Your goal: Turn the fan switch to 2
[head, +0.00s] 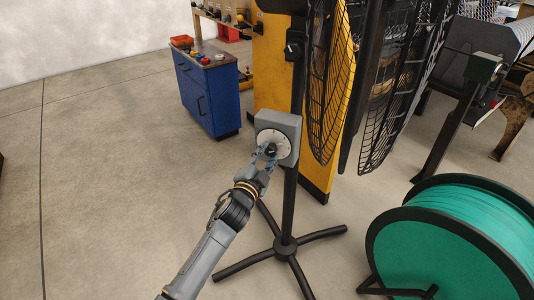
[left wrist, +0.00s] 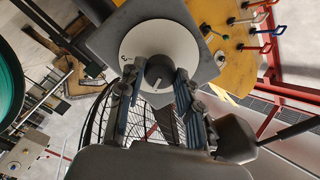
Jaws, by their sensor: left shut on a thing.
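The fan switch is a grey box (head: 290,124) on the fan's black pole, with a round white dial (head: 269,135). The dial (left wrist: 155,35) fills the upper middle of the left wrist view. Its black knob (left wrist: 159,69) sits between my left fingertips, with a pale pointer line on it. One number mark shows at the dial's left edge in that view; other numbers are hidden or too small to read. My left gripper (head: 264,158) reaches the dial from the front and is shut on the knob. My right gripper is in neither view.
The black fan cage (head: 330,85) stands right of the switch, and the fan's base (head: 285,248) spreads on the floor. A green reel (head: 440,250) is at lower right. A blue cabinet (head: 207,95) stands behind. The floor at left is clear.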

